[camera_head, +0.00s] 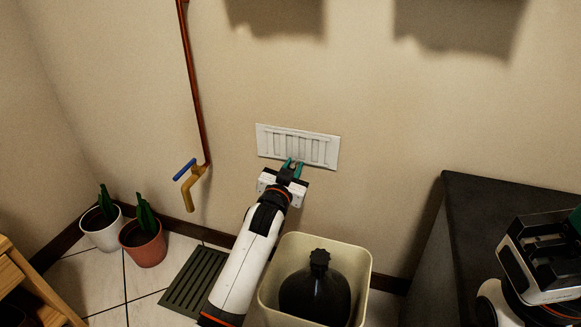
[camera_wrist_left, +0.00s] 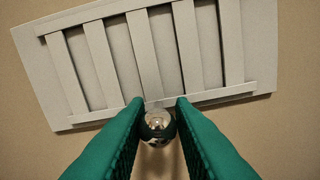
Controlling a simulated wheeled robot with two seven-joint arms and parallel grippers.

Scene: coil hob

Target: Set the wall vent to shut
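The wall vent (camera_head: 264,142) is a white, slatted plate on the beige wall. It fills the top of the left wrist view (camera_wrist_left: 92,17), looking tilted there. Grey surface shows between its upright slats, with dark shadow along their edges. A small shiny round knob (camera_wrist_left: 158,123) sits at the vent's lower edge, between the green fingers of my left gripper (camera_wrist_left: 159,104). The fingers are close together and appear to touch the knob on both sides. The head view shows this gripper (camera_head: 292,164) at the vent's lower edge. My right gripper (camera_head: 568,226) is at the right edge, partly cut off.
A copper pipe (camera_head: 193,85) with a blue-handled tap (camera_head: 190,180) runs left of the vent. A dark counter (camera_head: 470,195) is at right. Two potted plants (camera_head: 143,245) stand at left.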

